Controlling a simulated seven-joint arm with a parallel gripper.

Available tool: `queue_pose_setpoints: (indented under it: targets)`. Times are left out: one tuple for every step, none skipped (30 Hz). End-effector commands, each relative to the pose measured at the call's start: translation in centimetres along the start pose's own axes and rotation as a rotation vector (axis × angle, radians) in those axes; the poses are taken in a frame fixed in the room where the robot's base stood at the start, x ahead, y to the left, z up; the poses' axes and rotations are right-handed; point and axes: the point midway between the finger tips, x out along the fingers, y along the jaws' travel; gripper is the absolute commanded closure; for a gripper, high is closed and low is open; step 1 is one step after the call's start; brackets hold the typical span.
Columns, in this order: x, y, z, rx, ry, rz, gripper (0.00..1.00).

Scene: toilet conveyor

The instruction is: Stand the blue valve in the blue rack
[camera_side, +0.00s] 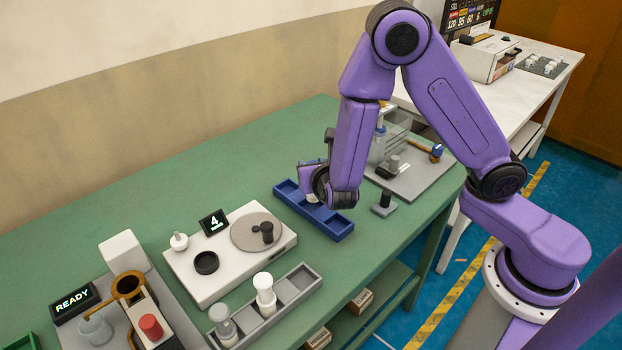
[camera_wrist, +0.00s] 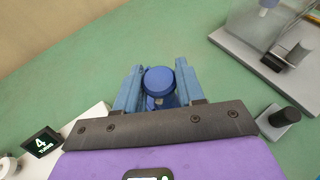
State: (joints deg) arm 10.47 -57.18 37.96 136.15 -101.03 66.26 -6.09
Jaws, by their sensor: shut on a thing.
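The blue valve (camera_wrist: 160,80) has a round blue cap, seen from above in the wrist view. My gripper (camera_wrist: 158,84) is shut on it, with a pale blue finger on each side. In the side view, my gripper (camera_side: 313,190) is low over the blue rack, partly hidden by my arm, and the valve cannot be made out clearly. The blue rack (camera_side: 338,229) lies on the green bench, its near end bare. Whether the valve's foot touches the rack is hidden.
Left of the rack is a white unit with a grey turntable (camera_side: 249,233) and a "4" display (camera_side: 214,222). A grey rack (camera_side: 303,282) holds white-topped parts. To the right are a small black-topped post (camera_side: 384,204) and a grey plate (camera_side: 428,178) with a clear guard.

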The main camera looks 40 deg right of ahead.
Motion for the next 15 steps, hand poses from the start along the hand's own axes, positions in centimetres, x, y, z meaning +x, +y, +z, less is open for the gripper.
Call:
queue_pose_setpoints:
  targets:
    - [0.2,0.1,-0.1,0.001,-0.001,-0.001,1.00]
    - [0.3,0.1,-0.1,0.001,-0.001,-0.001,1.00]
    - [0.4,0.2,-0.2,0.001,-0.001,-0.002,1.00]
    - [0.6,0.2,-0.4,0.001,-0.001,-0.002,1.00]
    - [0.8,0.3,-0.5,0.001,0.000,-0.003,1.00]
    - [1.1,0.4,-0.8,0.000,0.000,-0.003,1.00]
    - [1.2,0.4,-1.2,-0.002,0.000,-0.002,1.00]
    - [1.3,0.4,-1.5,-0.002,0.000,-0.002,1.00]
    - [1.5,0.4,-1.9,-0.003,0.000,-0.002,1.00]
    - [1.6,0.4,-2.2,-0.002,-0.001,-0.002,1.00]
    - [1.7,0.4,-2.5,-0.003,-0.001,-0.003,1.00]
    - [1.8,0.4,-2.8,-0.002,-0.001,-0.002,1.00]
    - [1.9,0.4,-3.0,0.000,-0.001,-0.002,1.00]
    - [2.0,0.4,-3.1,0.000,-0.001,-0.002,1.00]
    - [2.0,0.4,-3.3,0.000,-0.001,-0.001,1.00]
